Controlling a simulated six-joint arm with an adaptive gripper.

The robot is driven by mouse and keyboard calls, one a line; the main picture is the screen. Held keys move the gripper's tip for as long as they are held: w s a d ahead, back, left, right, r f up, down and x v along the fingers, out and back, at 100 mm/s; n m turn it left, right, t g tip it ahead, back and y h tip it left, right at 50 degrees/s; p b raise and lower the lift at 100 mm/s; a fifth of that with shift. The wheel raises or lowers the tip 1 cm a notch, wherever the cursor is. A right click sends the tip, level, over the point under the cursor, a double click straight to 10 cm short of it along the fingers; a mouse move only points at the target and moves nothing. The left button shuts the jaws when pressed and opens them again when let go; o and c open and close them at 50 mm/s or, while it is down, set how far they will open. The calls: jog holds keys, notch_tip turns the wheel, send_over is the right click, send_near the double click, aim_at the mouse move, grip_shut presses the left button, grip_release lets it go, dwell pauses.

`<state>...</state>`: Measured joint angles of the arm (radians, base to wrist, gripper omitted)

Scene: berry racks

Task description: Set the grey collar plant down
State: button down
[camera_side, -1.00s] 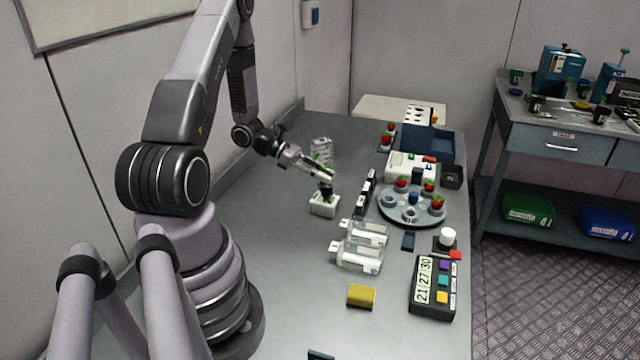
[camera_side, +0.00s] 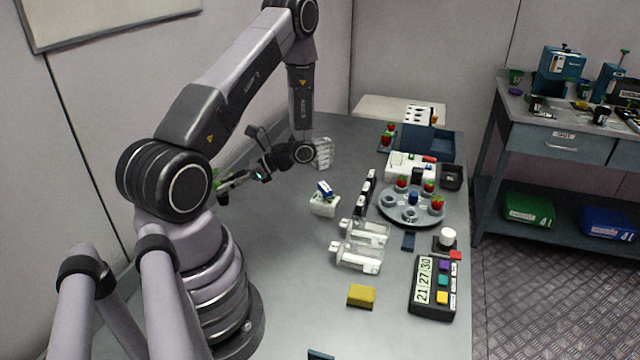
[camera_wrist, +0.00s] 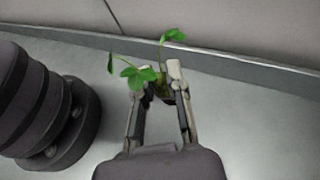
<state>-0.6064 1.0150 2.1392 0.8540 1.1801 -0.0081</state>
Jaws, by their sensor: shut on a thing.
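My gripper (camera_wrist: 160,84) is shut on a small plant with green leaves (camera_wrist: 135,74) in the wrist view. The leaves stick out past the fingertips, and an olive-brown base shows between the fingers; the collar's colour cannot be made out. In the side view my gripper (camera_side: 222,190) points left, close to my base. Only a bit of green from the plant shows there, the rest hidden by my arm. In the wrist view the plant is near the grey bench's back edge; whether it touches the bench cannot be told.
A white block (camera_side: 323,208) with a tilted blue-and-white piece (camera_side: 325,189) stands mid-bench. Clear holders (camera_side: 358,257), a yellow block (camera_side: 361,296) and a round berry rack (camera_side: 398,217) lie to the right. Bench left of the white block looks free.

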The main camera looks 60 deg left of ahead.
jog(key=w+a+f+m+t+y, duration=0.1)
jog(key=w+a+m+t+y, duration=0.1)
jog(key=w+a+m+y, duration=0.1)
jog(key=w+a+f+m+t+y, duration=0.2)
jog(key=w+m+t+y, duration=0.1)
jog(key=w, duration=0.3)
jog(key=w+a+f+m+t+y, duration=0.2)
jog(key=w+a+m+t+y, duration=0.1)
jog(key=w+m, duration=0.1)
jog(key=shift+w+a+m, duration=0.2)
jog(key=shift+a+m, duration=0.1)
jog(key=shift+m, duration=0.1)
jog(key=shift+f, duration=2.15)
jog(key=c, duration=1.1)
grip_release()
jog(key=shift+f, duration=0.15)
